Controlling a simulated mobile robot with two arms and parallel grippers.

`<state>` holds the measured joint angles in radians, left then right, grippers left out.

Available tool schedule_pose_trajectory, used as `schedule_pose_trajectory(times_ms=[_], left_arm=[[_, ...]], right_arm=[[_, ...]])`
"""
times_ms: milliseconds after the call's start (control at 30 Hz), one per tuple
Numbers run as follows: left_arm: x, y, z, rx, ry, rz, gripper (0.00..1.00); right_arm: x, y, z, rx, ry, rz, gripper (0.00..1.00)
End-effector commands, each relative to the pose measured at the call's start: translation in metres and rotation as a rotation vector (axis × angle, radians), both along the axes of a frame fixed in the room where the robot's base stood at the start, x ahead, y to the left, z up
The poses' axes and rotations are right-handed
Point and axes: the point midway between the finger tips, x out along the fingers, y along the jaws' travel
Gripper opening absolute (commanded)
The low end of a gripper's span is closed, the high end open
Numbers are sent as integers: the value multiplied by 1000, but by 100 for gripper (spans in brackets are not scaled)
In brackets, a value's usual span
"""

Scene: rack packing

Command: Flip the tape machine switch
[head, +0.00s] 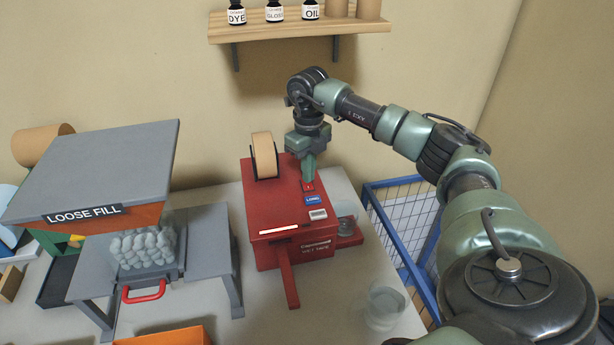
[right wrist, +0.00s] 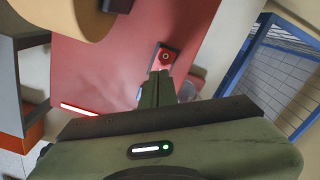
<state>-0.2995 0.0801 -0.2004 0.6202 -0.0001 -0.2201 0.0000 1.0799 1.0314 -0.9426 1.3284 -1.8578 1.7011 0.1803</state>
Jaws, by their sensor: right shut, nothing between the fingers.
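The red tape machine (head: 277,222) stands on the table, with a roll of brown tape (head: 265,155) on its top left and a red strip hanging at its front. The red switch (head: 308,187) is on its top right, beside a blue label. In the right wrist view the switch (right wrist: 166,58) shows a round mark on a dark base. My right gripper (head: 309,179) points down at the switch, fingers together and empty. In the right wrist view its fingertips (right wrist: 159,74) are at the near edge of the switch; I cannot tell whether they touch. My left gripper is not in view.
The grey loose fill stand (head: 100,170) is left of the machine. A clear glass (head: 385,306) stands front right, and another glass (head: 345,215) is beside the machine. A blue wire cage (head: 400,215) is right of the table. A wooden shelf (head: 300,30) with bottles hangs above.

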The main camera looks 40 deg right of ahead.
Motion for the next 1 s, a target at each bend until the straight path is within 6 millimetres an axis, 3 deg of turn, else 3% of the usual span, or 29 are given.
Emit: schedule_pose_trajectory(times_ms=[500,1000], left_arm=[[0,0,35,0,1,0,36],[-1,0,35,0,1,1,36]], right_arm=[[1,0,45,0,-3,0,0],[1,0,46,0,-3,0,0]])
